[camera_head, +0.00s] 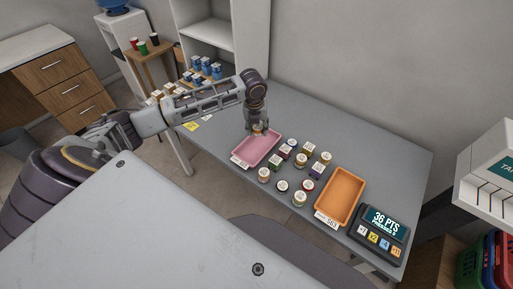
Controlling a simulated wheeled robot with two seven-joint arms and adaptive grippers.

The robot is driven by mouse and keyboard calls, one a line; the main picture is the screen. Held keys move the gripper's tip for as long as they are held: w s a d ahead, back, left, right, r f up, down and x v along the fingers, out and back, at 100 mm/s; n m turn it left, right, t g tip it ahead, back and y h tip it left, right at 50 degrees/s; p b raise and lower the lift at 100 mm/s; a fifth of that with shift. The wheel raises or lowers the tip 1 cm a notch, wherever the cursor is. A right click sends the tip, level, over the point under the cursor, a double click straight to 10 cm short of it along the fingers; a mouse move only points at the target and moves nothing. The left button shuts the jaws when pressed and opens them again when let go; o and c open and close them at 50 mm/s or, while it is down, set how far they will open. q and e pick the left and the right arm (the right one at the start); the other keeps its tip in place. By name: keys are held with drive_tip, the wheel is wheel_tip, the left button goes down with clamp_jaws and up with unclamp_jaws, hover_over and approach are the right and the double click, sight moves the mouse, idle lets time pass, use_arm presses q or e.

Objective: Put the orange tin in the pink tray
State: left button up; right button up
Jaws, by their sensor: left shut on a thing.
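The pink tray (247,155) lies on the grey table towards its left part, with a white label on its front edge. My left gripper (259,130) points down over the far end of the tray. It is shut on a small orange-topped tin (259,132), which the fingers partly hide. I cannot tell whether the tin touches the tray floor. My right gripper is not in view.
Several small jars and boxes (299,198) stand right of the pink tray. Beyond them are an orange tray (341,195) and a points display (379,232). The far right tabletop (385,150) is clear.

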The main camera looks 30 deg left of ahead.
use_arm(q)
drive_tip(key=shift+a, duration=0.1)
idle(0.5)
hover_over(258, 147)
drive_tip(key=shift+s+f, duration=0.2)
drive_tip(key=shift+f, duration=1.4)
drive_tip(key=shift+s+f, duration=0.15)
drive_tip(key=shift+f, duration=1.4)
drive_tip(key=shift+f+p, duration=0.3)
drive_tip(key=shift+f, duration=1.6)
drive_tip(key=o, duration=0.8)
drive_tip(key=shift+f, duration=0.1)
